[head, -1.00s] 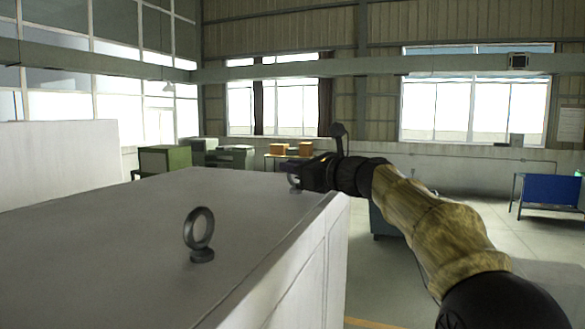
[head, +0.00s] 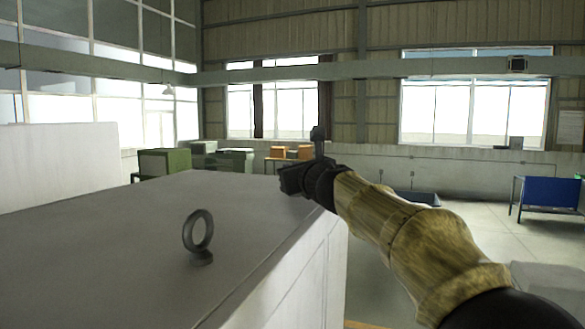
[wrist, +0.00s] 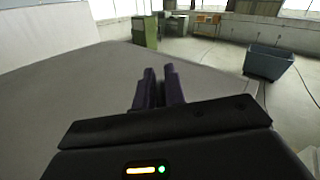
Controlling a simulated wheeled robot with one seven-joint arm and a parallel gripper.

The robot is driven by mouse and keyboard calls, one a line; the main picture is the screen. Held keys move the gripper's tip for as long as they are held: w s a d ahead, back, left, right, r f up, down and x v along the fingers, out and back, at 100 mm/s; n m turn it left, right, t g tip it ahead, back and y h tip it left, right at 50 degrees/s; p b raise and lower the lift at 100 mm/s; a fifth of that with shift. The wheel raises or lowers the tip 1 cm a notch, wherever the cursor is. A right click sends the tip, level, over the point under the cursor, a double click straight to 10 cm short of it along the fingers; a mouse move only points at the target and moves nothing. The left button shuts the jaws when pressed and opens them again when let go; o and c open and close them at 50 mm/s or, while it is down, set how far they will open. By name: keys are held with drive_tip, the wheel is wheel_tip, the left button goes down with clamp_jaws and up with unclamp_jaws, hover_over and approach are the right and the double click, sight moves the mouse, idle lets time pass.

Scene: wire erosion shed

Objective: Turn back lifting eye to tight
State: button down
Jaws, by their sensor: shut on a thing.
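My gripper (head: 287,182) is at the far right corner of the cabinet top in the head view. In the wrist view its two dark fingers (wrist: 158,86) are close together, with a narrow gap between them. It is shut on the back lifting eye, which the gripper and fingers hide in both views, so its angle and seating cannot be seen. The front lifting eye (head: 198,236), a dark ring on a round collar, stands upright on the near part of the top, apart from my gripper.
The light grey cabinet top (head: 120,250) is broad, flat and otherwise clear. Beyond it stand green cabinets (head: 165,162) and orange boxes (head: 290,152). A grey-blue bin (wrist: 271,62) is on the floor at the right, and a blue panel stand (head: 548,195) is farther right.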

drive_tip(key=shift+m+t+h, duration=0.3)
drive_tip(key=shift+m+h, duration=0.3)
drive_tip(key=shift+h, duration=0.3)
drive_tip(key=shift+d+f+m+h, duration=0.1)
drive_tip(key=shift+m+h, duration=0.7)
drive_tip(key=shift+h, duration=0.4)
drive_tip(key=shift+m+h+b, duration=0.4)
drive_tip(key=shift+h, duration=0.2)
drive_tip(key=shift+m+h, duration=0.5)
drive_tip(key=shift+h, duration=0.3)
drive_tip(key=shift+d+m+h+b, duration=0.1)
drive_tip(key=shift+m+h+b, duration=0.2)
drive_tip(key=shift+m+h, duration=1.6)
drive_tip(key=shift+n+h, duration=0.3)
drive_tip(key=shift+h, duration=0.3)
